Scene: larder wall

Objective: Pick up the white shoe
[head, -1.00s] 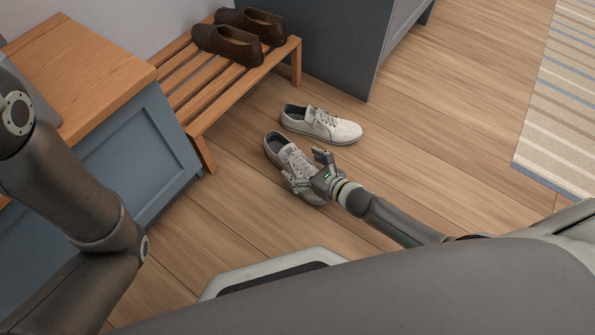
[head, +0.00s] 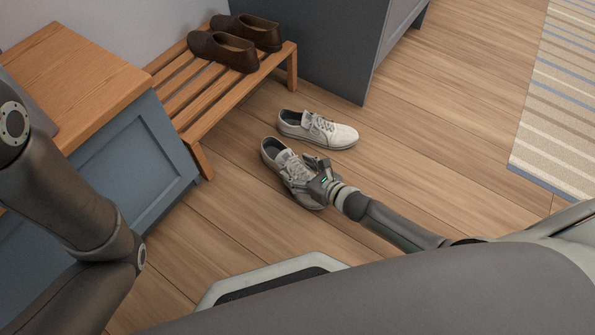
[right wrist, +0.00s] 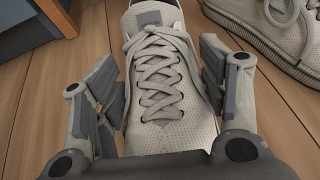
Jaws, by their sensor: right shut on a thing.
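A pair of white shoes with laces is on the wooden floor. The nearer white shoe (head: 272,150) has my right gripper (head: 307,175) at its laced middle. In the right wrist view this shoe (right wrist: 160,90) lies between the two fingers of the gripper (right wrist: 165,95), which is shut on its sides. The other white shoe (head: 318,129) lies just behind it, apart from the gripper; part of it shows in the right wrist view (right wrist: 285,30). My left arm comes in at the left, but its gripper is out of view.
A slatted wooden rack (head: 205,120) with brown shoes (head: 222,50) stands behind to the left. A blue cabinet with a wooden top (head: 75,75) is at the left, a grey cabinet (head: 335,40) at the back. A striped rug (head: 565,100) lies at the right. The floor between is clear.

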